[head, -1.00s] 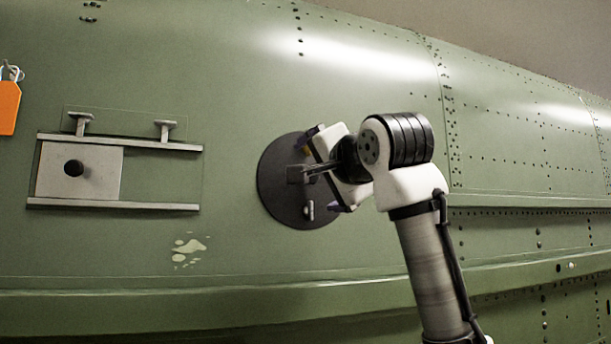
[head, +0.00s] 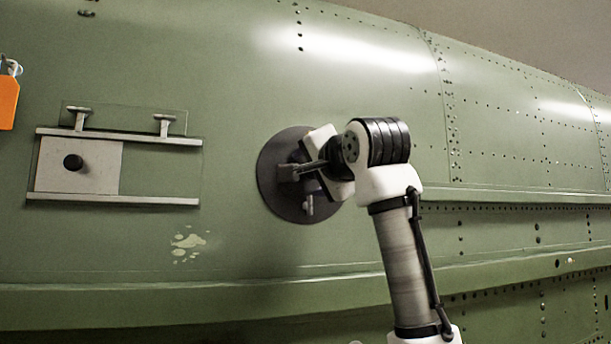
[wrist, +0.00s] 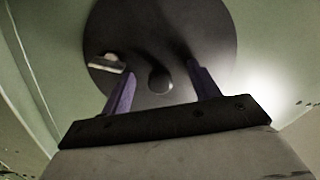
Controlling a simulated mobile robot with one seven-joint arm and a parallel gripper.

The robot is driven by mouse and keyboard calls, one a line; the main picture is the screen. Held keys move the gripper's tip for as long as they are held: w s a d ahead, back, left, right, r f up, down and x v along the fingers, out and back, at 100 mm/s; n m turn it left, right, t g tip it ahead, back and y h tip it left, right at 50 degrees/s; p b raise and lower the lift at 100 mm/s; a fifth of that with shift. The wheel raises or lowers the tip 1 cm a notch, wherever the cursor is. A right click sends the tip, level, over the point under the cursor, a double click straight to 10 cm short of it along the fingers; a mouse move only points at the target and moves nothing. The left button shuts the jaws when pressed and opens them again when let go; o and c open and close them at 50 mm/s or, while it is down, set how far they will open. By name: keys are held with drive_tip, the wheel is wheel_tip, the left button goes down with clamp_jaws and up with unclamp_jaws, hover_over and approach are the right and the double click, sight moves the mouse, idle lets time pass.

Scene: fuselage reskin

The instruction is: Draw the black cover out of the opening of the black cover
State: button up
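The black cover is a round dark disc (head: 270,190) on the green fuselage skin, in the middle of the head view. It fills the top middle of the wrist view (wrist: 160,28). A round dark knob (wrist: 160,80) stands out from its face, and a small pale latch (wrist: 106,64) sits to the knob's left. My gripper (wrist: 162,75) faces the cover with its two purple fingers apart, one on each side of the knob; I see gaps on both sides. In the head view my gripper (head: 303,169) covers part of the disc. The opening behind the cover is hidden.
Left of the cover is a panel with two rails (head: 118,199), a sliding light plate (head: 100,165) with a black knob, and two small T-shaped handles. An orange tag (head: 8,102) hangs at the far left. A ledge (head: 180,300) runs below. The skin around the cover is clear.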

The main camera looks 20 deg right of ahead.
drive_tip(key=c, duration=1.2)
drive_tip(key=shift+c, duration=0.3)
drive_tip(key=shift+s, duration=0.2)
drive_tip(key=shift+s, duration=0.5)
drive_tip(key=shift+s+d+b, duration=0.1)
drive_tip(key=shift+s+b, duration=0.5)
drive_tip(key=shift+s, duration=0.35)
drive_tip(key=shift+s+b, duration=0.4)
drive_tip(key=shift+s, duration=0.95)
